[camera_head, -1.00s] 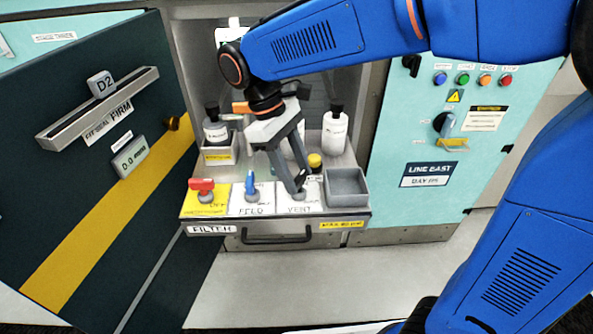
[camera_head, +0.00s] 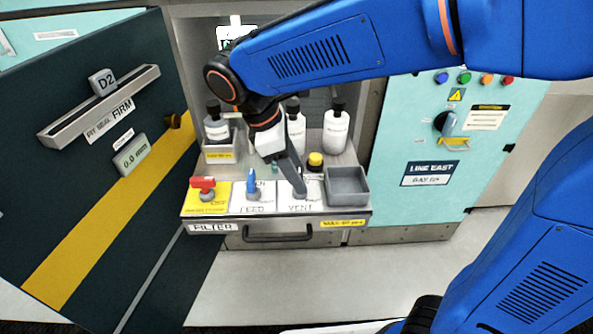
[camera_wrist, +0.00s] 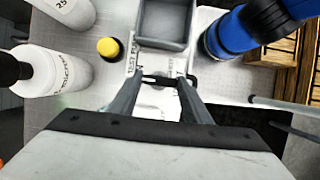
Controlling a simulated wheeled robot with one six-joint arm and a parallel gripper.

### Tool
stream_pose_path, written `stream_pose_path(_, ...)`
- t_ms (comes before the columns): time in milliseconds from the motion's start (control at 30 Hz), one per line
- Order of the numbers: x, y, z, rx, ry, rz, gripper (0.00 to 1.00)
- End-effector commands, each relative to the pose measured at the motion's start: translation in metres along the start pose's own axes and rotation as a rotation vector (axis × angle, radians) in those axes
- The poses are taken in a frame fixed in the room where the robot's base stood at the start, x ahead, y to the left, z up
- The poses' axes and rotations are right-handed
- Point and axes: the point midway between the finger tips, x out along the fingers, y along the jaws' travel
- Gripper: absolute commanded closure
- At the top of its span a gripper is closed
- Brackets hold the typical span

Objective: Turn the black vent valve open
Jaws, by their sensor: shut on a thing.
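The black vent valve sits on the white VENT panel (camera_head: 287,205) at the front of the shelf. My gripper (camera_head: 299,188) reaches down to it, its fingers seen nearly edge-on in the head view and mostly hiding the handle. In the wrist view my gripper (camera_wrist: 160,82) has its two fingertips on either end of the short black valve handle (camera_wrist: 158,77), shut on it. The handle lies across between the fingertips, over a grey round base.
A blue valve (camera_head: 251,183) on FEED and a red valve (camera_head: 203,184) on a yellow panel stand to the left. A grey bin (camera_head: 347,187) is close on the right. A yellow-capped item (camera_head: 315,161) and white bottles (camera_head: 336,129) stand behind.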

Motion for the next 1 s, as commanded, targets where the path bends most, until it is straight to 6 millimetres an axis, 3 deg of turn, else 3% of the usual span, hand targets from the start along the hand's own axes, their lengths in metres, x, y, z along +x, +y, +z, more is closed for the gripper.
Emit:
stream_pose_path(367,0.000,0.000,0.000,-0.005,0.000,0.002,0.79)
stream_pose_path(400,0.000,0.000,0.000,-0.005,0.000,0.001,0.52)
stream_pose_path(467,0.000,0.000,0.000,-0.005,0.000,0.001,0.38)
stream_pose_path(800,-0.002,0.000,0.000,-0.004,0.000,0.002,0.38)
stream_pose_path(1000,-0.022,0.000,-0.001,-0.005,0.002,0.004,0.38)
